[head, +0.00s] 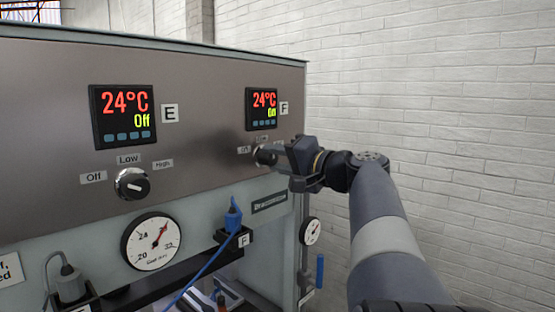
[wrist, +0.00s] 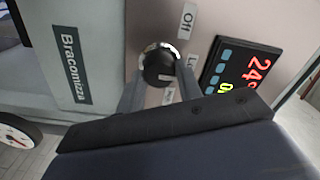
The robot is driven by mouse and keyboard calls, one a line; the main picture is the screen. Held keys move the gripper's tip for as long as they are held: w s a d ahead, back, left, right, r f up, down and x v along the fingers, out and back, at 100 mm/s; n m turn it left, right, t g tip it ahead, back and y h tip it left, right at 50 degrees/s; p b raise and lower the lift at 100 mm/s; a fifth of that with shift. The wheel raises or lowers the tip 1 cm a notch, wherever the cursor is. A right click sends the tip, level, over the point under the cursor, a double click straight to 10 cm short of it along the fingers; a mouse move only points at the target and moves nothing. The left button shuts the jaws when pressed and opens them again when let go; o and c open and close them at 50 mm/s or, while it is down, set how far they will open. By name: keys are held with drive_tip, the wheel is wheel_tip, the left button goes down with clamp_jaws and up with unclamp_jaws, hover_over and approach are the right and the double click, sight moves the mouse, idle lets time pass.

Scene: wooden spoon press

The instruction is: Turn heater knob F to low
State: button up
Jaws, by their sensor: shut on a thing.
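Heater knob F (head: 264,156) is a small dark knob on the steel panel under display F (head: 262,108). My gripper (head: 276,158) reaches it from the right and partly covers it. In the wrist view the round black knob (wrist: 157,64) has a silver ring, with my gripper's fingers (wrist: 158,84) on either side, shut on it. The label Off (wrist: 187,20) lies above the knob, a partly hidden Low label (wrist: 191,62) to its right, and another label (wrist: 168,96) below. A white mark shows on the knob's lower right; its exact setting is unclear. Display F reads 24°C and seems to say On.
Knob E (head: 132,184) and display E (head: 123,115), reading 24°C Off, are on the left. A round gauge (head: 152,241), a blue plug with cable (head: 233,217) and a small side gauge (head: 311,231) sit lower. A white brick wall (head: 440,90) stands at right.

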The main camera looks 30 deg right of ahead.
drive_tip(key=o, duration=1)
drive_tip(key=shift+c, duration=0.2)
drive_tip(key=b+v, duration=0.2)
drive_tip(key=v, duration=0.8)
drive_tip(key=shift+s+b, duration=0.35)
drive_tip(key=shift+s, duration=0.05)
drive_tip(key=shift+d, duration=0.15)
drive_tip(key=p+x, duration=0.3)
drive_tip(key=x, duration=0.8)
drive_tip(key=shift+s, duration=0.1)
